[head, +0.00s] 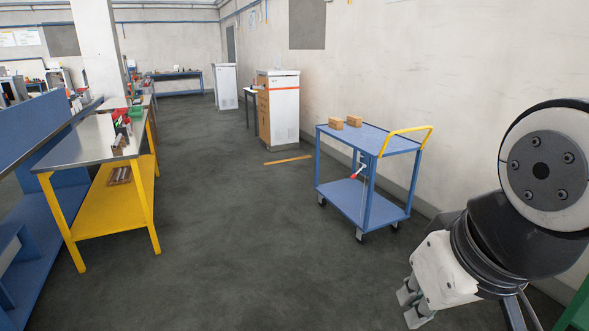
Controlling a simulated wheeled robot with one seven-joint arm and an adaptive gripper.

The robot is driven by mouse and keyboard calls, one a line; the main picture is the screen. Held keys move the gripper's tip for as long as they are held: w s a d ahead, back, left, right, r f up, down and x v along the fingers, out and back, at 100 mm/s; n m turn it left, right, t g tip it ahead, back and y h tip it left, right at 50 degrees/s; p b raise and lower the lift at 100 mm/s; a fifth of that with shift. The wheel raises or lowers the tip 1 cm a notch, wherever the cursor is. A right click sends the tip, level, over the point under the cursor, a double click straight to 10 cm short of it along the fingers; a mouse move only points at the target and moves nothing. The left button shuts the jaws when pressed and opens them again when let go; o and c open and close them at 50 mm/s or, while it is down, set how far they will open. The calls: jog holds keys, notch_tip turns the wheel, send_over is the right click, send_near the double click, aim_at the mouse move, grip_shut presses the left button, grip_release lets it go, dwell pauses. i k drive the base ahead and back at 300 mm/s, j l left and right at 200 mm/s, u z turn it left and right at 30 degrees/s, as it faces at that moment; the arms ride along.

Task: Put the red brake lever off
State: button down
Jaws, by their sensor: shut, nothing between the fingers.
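A blue trolley (334,187) with a yellow push handle (408,131) stands by the right wall. A small lever with a red end (353,176) sits on its near side, between the upper and lower shelves. The red end points down to the left, and a pale part runs up from it to the right. The lever is small in the picture, so its exact setting is hard to read. My gripper (410,307) is at the lower right, shut and empty, pointing down. It is well apart from the trolley and nearer to me.
Two brown blocks (345,121) stand on the trolley's top. A wooden strip (288,160) lies on the floor to its left. A yellow-legged workbench (88,139) stands at the left, and white cabinets (285,108) stand behind.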

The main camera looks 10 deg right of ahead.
aim_at(355, 175)
jog(key=i+l, duration=0.2)
jog(key=i, duration=0.7)
jog(key=i+l+z, duration=0.1)
jog(key=i+l, duration=0.15)
jog(key=i, duration=0.7)
jog(key=i+l, duration=0.1)
jog(key=i, duration=0.8)
